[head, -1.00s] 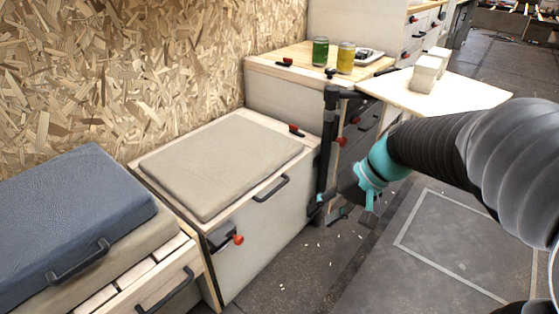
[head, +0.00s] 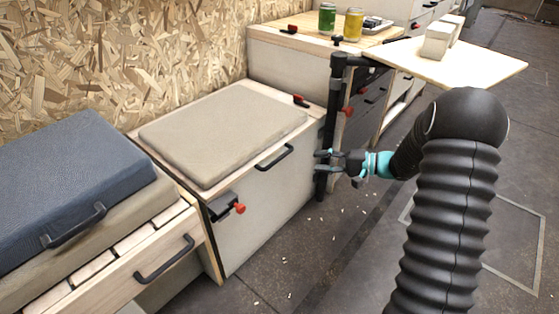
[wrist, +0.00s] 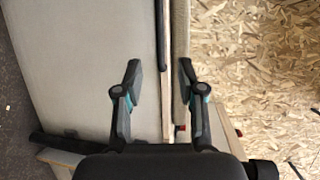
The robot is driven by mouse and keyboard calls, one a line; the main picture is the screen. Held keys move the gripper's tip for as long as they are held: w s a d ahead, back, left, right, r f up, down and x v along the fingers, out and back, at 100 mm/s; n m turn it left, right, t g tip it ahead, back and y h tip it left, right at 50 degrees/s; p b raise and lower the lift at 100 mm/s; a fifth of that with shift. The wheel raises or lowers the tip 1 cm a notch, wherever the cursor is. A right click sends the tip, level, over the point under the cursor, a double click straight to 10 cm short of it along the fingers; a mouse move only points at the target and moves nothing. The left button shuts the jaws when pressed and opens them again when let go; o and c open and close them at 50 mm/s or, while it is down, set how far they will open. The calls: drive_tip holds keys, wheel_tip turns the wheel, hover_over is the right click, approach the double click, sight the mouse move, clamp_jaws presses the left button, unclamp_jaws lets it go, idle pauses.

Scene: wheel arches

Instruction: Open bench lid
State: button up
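The bench (head: 250,215) stands in the middle of the head view, its lid topped by a beige cushion (head: 222,132). The lid looks closed. A black bar handle (head: 274,158) is on the upper front. My gripper (head: 322,161) is to the right of the handle, near the bench's right end, fingers pointing left. In the wrist view my gripper (wrist: 160,70) is open and empty. Between and beyond its fingers show the pale front panel (wrist: 90,60), the dark handle (wrist: 161,35) and the cushion edge (wrist: 180,50). The gripper appears apart from the handle.
A black post (head: 333,110) stands right behind my gripper. A wooden board (head: 470,66) with white blocks juts out at the upper right. A bench with a blue cushion (head: 75,190) is at the left. A red-knobbed latch (head: 238,208) sits on the front.

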sight(280, 157)
drive_tip(key=x, duration=1.3)
drive_tip(key=shift+a, duration=0.3)
clamp_jaws()
